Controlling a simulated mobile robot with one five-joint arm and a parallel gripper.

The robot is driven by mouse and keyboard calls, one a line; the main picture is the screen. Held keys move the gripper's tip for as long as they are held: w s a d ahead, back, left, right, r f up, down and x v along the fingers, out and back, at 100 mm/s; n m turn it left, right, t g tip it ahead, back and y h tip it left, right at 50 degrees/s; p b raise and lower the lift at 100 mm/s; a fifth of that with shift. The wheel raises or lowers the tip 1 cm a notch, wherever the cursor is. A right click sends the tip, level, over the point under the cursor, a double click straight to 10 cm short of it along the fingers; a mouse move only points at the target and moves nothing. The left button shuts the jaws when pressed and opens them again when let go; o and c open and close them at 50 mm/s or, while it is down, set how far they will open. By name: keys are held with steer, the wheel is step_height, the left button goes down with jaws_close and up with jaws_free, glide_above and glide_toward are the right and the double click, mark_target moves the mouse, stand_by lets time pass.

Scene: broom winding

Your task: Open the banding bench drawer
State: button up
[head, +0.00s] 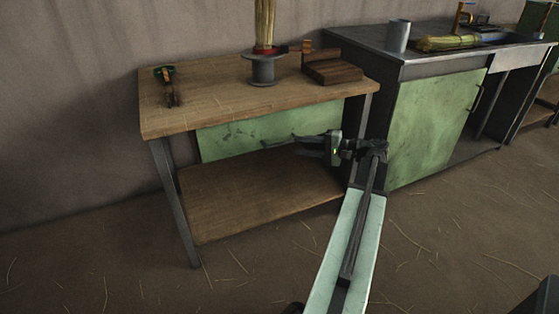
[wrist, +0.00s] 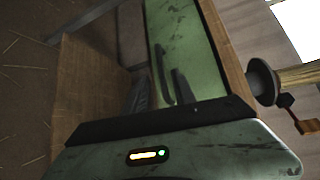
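The banding bench (head: 215,108) has a wooden top, grey metal legs and a lower wooden shelf. Its green drawer (head: 232,140) sits under the top and looks closed. A dark bar handle (head: 279,142) is on the drawer front, partly hidden by my gripper in the head view. My gripper (head: 302,146) is in front of the drawer's right half. In the wrist view, its two dark fingers (wrist: 161,92) are apart, with the handle (wrist: 162,72) showing between them against the green drawer front (wrist: 190,45). I cannot tell whether the fingers touch it.
A metal-topped counter with a green door (head: 430,120) stands close on the right. The floor in front is open, with loose straw.

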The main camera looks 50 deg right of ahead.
mark_target(282, 143)
steer(key=x, duration=0.7)
steer(key=shift+w+b, duration=0.35)
jaws_close()
stand_by(1.1)
